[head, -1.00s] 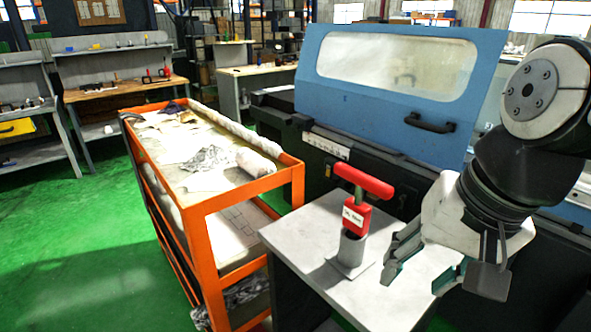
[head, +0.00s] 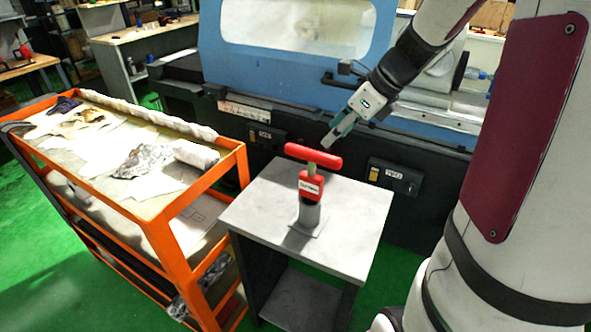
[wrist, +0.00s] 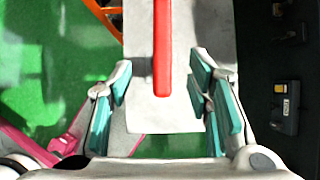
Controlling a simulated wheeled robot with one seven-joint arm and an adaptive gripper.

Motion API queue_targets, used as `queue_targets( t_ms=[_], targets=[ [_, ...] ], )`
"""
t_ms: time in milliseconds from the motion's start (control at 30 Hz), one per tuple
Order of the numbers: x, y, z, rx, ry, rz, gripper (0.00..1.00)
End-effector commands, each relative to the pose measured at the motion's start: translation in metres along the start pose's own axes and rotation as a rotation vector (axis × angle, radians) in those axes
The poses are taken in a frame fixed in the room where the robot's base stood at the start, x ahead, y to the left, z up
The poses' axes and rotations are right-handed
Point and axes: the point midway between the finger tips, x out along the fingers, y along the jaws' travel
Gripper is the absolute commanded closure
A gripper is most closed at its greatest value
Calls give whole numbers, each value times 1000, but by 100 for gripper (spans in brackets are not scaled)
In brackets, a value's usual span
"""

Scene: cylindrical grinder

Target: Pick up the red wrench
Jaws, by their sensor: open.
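The red wrench (head: 313,156) has a T-shaped handle. It stands upright in a grey holder (head: 308,217) on a small grey table (head: 355,219), with a labelled red block below its bar. My gripper (head: 336,139) is above and behind the wrench, near the right end of the bar, apart from it. In the wrist view, my gripper (wrist: 158,92) is open, its teal-padded fingers spread wide. The red bar (wrist: 162,50) runs lengthwise from the top edge to between the fingertips, seen from above. Nothing is held.
An orange cart (head: 170,215) with paper and cloth stands to the left of the table. The blue and black grinding machine (head: 290,60) stands close behind the table and my gripper. The tabletop around the holder is clear.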

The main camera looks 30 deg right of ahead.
Motion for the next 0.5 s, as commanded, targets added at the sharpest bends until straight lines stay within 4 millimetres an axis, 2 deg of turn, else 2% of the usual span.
queue_targets(
  t_ms=[33,200,500],
  targets=[
    [12,1,0,0,1,5,54],
    [40,1,0,-2,1,4,54],
    [61,0,0,-3,1,3,54]
  ],
)
